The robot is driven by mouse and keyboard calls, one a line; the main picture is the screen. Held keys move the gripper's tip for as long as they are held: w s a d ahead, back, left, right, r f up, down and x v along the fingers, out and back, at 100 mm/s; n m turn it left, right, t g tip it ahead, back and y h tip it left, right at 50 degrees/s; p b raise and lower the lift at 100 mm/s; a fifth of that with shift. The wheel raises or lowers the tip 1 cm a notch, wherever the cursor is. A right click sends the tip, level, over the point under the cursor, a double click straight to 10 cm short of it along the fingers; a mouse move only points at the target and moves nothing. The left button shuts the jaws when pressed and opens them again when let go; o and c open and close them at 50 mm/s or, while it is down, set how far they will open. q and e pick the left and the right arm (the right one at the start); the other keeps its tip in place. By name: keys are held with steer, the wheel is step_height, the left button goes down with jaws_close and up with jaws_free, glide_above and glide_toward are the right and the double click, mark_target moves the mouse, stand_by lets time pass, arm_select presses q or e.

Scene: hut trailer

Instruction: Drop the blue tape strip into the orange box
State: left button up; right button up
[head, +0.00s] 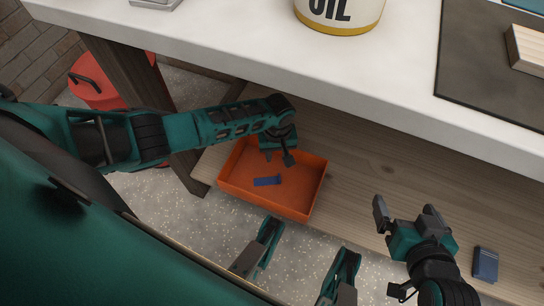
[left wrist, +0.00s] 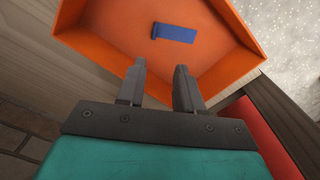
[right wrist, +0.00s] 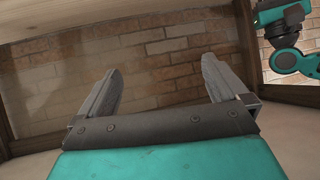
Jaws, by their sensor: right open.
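The blue tape strip (head: 267,181) lies flat on the floor of the orange box (head: 262,205). In the left wrist view the strip (left wrist: 173,33) is beyond my fingertips, inside the orange box (left wrist: 108,43). My left gripper (head: 278,159) is over the back part of the box, pointing down, with its fingers apart and nothing between them. The strip is clear of the fingers. My right gripper (head: 408,211) is open and empty, well to the right of the box.
The box rests on a low wooden shelf (head: 365,160) under a white worktop (head: 230,45). A small dark blue item (head: 485,264) lies on the shelf at right. A red container (head: 100,90) stands behind the table leg (head: 145,85). An oil tin (head: 338,14) is on the worktop.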

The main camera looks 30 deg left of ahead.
steer(key=shift+d+f, duration=0.1)
arm_select(q)
step_height(320, 180, up, 13)
steer(key=p, duration=0.7)
arm_select(e)
steer(key=shift+h, duration=0.3)
steer(key=r, duration=0.1)
steer(key=d+r, duration=0.1)
steer(key=s+r, duration=0.1)
steer(key=r, duration=0.1)
steer(key=shift+d, duration=0.25)
steer(key=shift+w+a+r, duration=0.1)
steer(key=shift+w, duration=0.05)
